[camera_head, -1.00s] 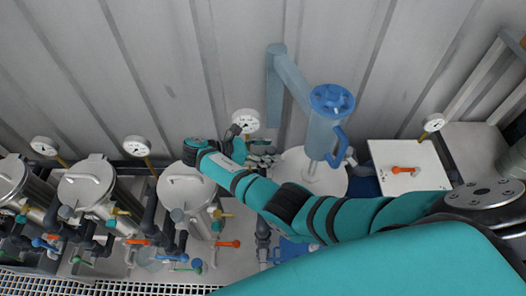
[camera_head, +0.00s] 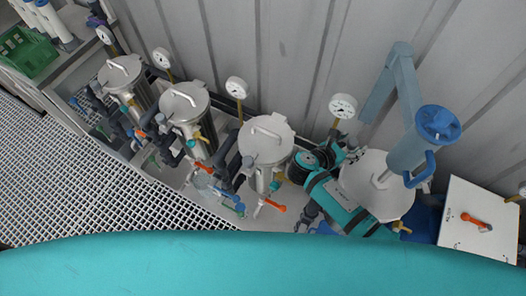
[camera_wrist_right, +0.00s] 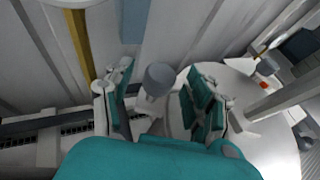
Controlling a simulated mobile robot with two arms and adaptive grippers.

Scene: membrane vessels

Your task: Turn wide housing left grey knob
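The wide housing (camera_head: 372,190) is a broad pale vessel at the right of the head view. A blue-capped cylinder (camera_head: 412,150) stands above it. Its left grey knob (camera_wrist_right: 160,78) shows in the right wrist view as a short grey cylinder on a pale stem. My right gripper (camera_wrist_right: 162,100) is open, with one teal finger on each side of the knob and a gap visible on both sides. In the head view the right gripper (camera_head: 350,155) is at the housing's back left edge, and the knob is hard to make out there. My left gripper is not in view.
Several narrower steel vessels (camera_head: 266,140) with gauges stand in a row to the left. A gauge (camera_head: 343,105) rises just behind my right gripper. The corrugated wall (camera_head: 290,50) is close behind. A white panel with an orange handle (camera_head: 476,221) is at the right.

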